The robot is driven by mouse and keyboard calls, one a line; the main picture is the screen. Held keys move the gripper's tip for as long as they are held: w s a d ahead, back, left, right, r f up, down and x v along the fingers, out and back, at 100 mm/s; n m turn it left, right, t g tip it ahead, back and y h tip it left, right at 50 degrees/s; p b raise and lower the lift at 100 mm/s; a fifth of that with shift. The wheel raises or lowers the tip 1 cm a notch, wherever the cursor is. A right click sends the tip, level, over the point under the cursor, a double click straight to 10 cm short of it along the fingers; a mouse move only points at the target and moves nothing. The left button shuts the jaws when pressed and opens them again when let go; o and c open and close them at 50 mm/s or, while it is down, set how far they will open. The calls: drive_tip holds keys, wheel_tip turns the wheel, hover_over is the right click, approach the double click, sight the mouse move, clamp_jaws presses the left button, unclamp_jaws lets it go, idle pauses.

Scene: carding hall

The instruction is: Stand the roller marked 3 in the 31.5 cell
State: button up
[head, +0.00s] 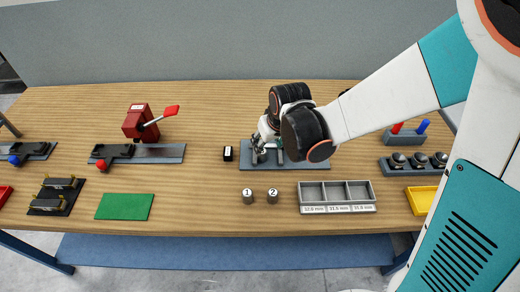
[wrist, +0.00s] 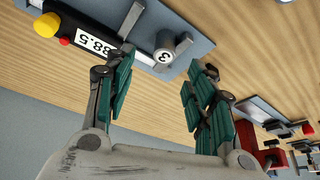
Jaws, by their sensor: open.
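The roller marked 3 (wrist: 175,46) is a grey cylinder in the wrist view, its numbered end facing the camera. It sits at the grey plate (wrist: 200,45) beside a gauge with a numeric display (wrist: 97,38). My gripper (wrist: 163,60) is open, its fingertips apart on either side of the roller in that picture; contact cannot be told. In the head view my gripper (head: 263,147) is low over the grey plate (head: 310,165), and my arm hides roller 3. The three-cell tray (head: 337,209) stands in front; its middle cell, labelled 31.5 mm (head: 338,191), is empty.
Rollers 1 (head: 248,197) and 2 (head: 272,197) stand left of the tray. A green mat (head: 124,207), a red lever device (head: 141,122) and a yellow bin (head: 421,200) lie farther out.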

sight(263, 152)
drive_tip(key=shift+a+b+x, duration=0.15)
drive_tip(key=shift+b+x, duration=0.8)
drive_tip(key=shift+x, duration=0.7)
drive_tip(key=shift+a+b+x, duration=0.15)
drive_tip(key=shift+b+x, duration=0.75)
drive_tip(key=shift+x, duration=0.75)
drive_tip(key=shift+s+r, duration=0.1)
clamp_jaws()
